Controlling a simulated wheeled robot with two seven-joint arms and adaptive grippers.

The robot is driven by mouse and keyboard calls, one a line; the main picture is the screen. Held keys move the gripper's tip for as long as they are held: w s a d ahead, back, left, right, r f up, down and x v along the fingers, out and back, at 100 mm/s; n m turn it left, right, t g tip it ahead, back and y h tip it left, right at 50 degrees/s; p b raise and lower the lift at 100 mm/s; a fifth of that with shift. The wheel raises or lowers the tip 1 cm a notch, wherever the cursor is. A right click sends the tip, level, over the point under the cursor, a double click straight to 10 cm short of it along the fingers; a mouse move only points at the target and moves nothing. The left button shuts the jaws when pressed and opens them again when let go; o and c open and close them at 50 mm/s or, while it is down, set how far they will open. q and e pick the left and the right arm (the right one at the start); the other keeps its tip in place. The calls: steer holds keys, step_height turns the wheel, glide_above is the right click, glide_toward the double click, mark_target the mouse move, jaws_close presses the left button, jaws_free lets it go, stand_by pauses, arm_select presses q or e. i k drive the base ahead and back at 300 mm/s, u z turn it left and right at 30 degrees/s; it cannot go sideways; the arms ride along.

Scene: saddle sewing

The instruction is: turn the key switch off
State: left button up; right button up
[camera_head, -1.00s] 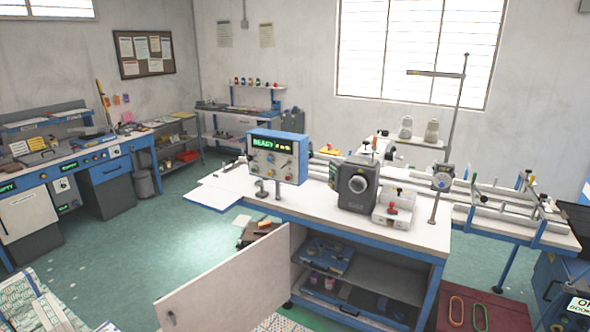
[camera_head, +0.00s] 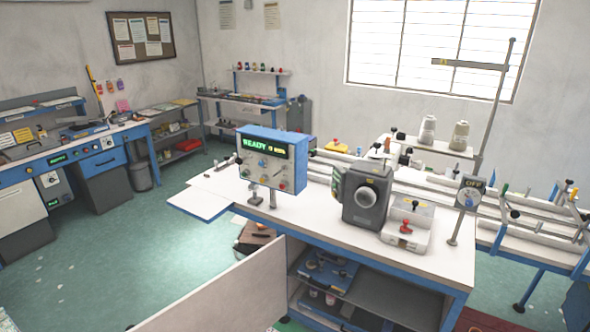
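A small grey box marked OFF (camera_head: 470,192) with a round blue dial hangs on the upright pole at the right of the sewing bench. A blue-framed control panel (camera_head: 271,160) stands at the bench's left part. Its screen reads READY in green, and it carries several small knobs and buttons. I cannot tell for certain which of these controls is the key switch. Neither of my grippers is in view.
The white-topped bench (camera_head: 330,240) carries a dark grey machine head (camera_head: 367,198) and a light box with a red knob (camera_head: 407,227). An open white cabinet door (camera_head: 225,297) juts out in front. Green floor (camera_head: 130,235) is clear at the left.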

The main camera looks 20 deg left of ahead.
mark_target(284, 168)
steer(key=u, duration=0.15)
steer(key=i, duration=0.65)
steer(key=u, duration=1.1)
steer(key=i, duration=0.65)
steer(key=u, duration=0.75)
